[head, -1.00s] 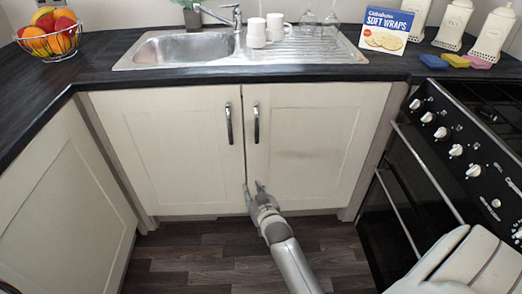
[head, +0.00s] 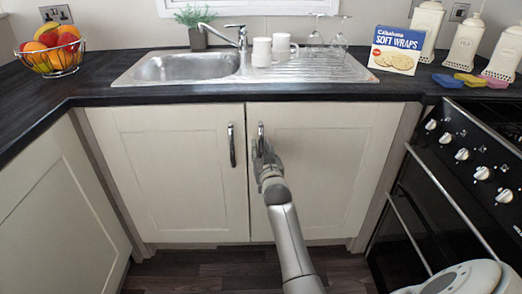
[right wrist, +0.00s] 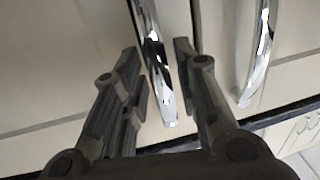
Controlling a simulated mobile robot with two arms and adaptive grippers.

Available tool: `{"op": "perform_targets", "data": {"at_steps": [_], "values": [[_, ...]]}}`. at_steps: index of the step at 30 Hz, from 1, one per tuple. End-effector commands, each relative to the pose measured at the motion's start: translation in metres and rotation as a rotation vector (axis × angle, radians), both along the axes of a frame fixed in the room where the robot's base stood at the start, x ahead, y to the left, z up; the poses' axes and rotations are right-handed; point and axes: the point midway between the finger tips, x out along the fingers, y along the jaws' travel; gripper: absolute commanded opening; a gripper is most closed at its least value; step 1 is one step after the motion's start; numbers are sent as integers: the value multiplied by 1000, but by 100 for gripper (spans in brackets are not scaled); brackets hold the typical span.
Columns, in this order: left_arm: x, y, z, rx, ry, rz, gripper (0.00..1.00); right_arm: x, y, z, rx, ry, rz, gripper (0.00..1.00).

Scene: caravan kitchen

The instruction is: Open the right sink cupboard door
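The right sink cupboard door (head: 335,170) is cream and shut, with a chrome bar handle (head: 261,132) upright near its left edge. My right gripper (head: 264,150) is at this handle and covers its lower part in the head view. In the right wrist view the gripper (right wrist: 158,48) is open, with a chrome handle (right wrist: 153,55) between its two dark fingers. The fingers look apart from the bar; contact cannot be made out. My left gripper is not in view.
The left cupboard door (head: 175,180) is shut, its handle (head: 231,145) close beside my right gripper. The dark worktop (head: 300,92) overhangs above the doors. The cooker (head: 440,190) stands at the right. Floor (head: 225,268) shows clear below the doors.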

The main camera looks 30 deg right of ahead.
Motion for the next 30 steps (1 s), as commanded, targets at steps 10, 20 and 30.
{"op": "perform_targets", "data": {"at_steps": [10,20,30], "values": [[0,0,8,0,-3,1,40,9,-4,1,0,-1,-1,28],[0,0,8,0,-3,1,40,8,-4,0,0,-1,0,0],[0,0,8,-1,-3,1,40,8,-4,0,2,-1,0,0]]}}
